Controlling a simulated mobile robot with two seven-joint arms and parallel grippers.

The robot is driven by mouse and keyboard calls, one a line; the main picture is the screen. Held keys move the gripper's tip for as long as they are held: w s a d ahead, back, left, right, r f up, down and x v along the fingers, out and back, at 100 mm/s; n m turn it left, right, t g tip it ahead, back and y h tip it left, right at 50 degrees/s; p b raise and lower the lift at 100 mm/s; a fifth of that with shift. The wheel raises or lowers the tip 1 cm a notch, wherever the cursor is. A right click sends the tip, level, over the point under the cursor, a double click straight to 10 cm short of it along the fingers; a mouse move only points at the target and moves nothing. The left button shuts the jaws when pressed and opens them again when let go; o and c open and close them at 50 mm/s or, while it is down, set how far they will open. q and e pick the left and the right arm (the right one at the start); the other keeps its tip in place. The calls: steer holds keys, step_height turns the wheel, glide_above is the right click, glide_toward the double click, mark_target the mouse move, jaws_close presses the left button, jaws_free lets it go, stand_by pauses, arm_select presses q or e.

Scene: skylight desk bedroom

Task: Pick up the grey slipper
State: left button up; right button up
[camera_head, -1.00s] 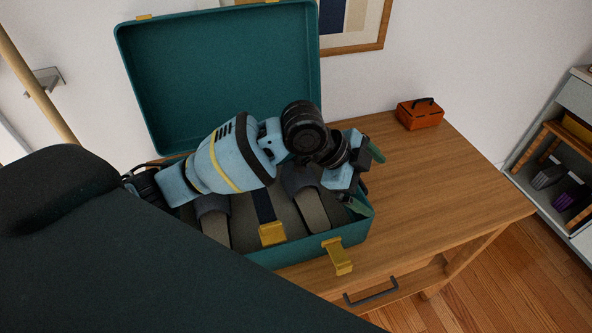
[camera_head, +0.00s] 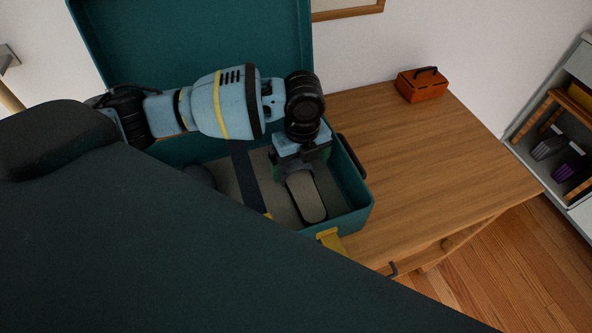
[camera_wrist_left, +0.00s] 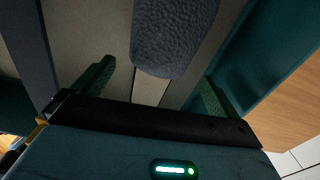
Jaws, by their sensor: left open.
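A grey slipper (camera_head: 308,200) lies in the right part of an open teal suitcase (camera_head: 352,218). Its dark textured strap (camera_wrist_left: 178,38) and pale sole show in the left wrist view. My left gripper (camera_head: 301,172) points down over the strap end of this slipper. Its open green fingers (camera_wrist_left: 156,74) stand on either side of the slipper's line, with nothing held between them. In the head view the gripper hides the strap. A second slipper (camera_head: 200,176) is mostly hidden at the left of the suitcase. My right gripper is not in view.
A dark blue belt (camera_head: 243,174) runs along the suitcase between the slippers. The suitcase wall and black handle (camera_head: 352,158) are close to the gripper's right. An orange box (camera_head: 422,84) stands at the back of the wooden desk (camera_head: 430,160), whose right side is mostly clear.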

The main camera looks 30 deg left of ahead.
mark_target(299, 180)
arm_select(q)
steer(key=shift+a+f, duration=0.2)
steer(key=shift+f, duration=2.5)
steer(key=c, duration=1.1)
